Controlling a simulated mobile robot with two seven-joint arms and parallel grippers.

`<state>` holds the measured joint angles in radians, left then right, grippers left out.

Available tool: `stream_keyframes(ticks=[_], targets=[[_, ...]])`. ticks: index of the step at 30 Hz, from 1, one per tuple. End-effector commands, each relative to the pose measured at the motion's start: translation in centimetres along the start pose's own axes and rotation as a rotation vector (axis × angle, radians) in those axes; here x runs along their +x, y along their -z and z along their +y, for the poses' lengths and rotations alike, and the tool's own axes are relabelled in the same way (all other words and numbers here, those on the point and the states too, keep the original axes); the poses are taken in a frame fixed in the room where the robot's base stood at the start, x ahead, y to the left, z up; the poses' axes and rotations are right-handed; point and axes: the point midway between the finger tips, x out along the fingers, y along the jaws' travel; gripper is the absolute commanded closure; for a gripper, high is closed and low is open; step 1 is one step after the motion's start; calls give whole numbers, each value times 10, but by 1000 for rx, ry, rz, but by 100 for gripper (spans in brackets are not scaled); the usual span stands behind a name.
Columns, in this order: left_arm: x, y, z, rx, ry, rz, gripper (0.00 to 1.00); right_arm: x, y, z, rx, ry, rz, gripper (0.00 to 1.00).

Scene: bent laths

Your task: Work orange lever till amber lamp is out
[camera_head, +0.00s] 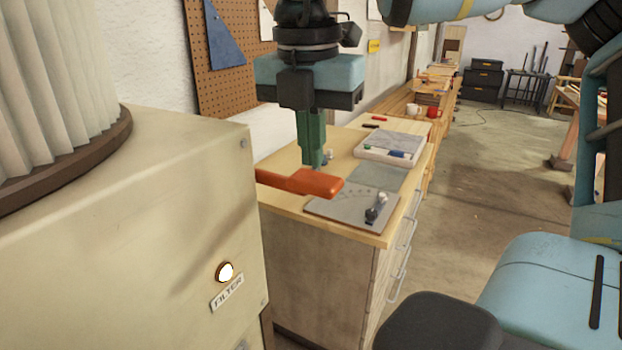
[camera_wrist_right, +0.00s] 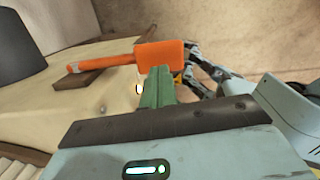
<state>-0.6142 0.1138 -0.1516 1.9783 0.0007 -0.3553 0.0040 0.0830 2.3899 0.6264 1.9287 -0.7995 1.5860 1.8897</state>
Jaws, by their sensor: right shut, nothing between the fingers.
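The orange lever (camera_head: 302,181) sticks out from behind the cream machine's edge, roughly level. In the right wrist view its broad orange grip (camera_wrist_right: 170,54) and thinner shaft (camera_wrist_right: 100,64) show. The amber lamp (camera_head: 226,271) on the machine's front glows, white in the middle with an amber rim, above a FILTER label. It also shows as a small bright spot in the wrist view (camera_wrist_right: 139,89). My right gripper (camera_head: 316,167) points down, green fingers shut and empty, tips right at the lever's grip. I cannot tell whether they touch. My left gripper is not in view.
The cream machine (camera_head: 130,230) with a pleated filter (camera_head: 60,75) fills the left. Beyond the lever stands a workbench (camera_head: 325,270) with a grey plate (camera_head: 350,208) and a tray (camera_head: 392,147) of small items. Open floor (camera_head: 500,190) lies to the right.

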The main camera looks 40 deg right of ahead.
Motion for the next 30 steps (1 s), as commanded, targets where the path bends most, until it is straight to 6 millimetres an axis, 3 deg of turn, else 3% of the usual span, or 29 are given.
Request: stream_keyframes(ticks=[6, 20, 30], targets=[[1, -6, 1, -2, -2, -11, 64, 15, 0, 0, -1, 1, 1, 100], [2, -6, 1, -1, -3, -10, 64, 18, 0, 0, 0, 0, 0, 100], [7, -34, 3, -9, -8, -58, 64, 52, 3, 1, -2, 5, 1, 100]])
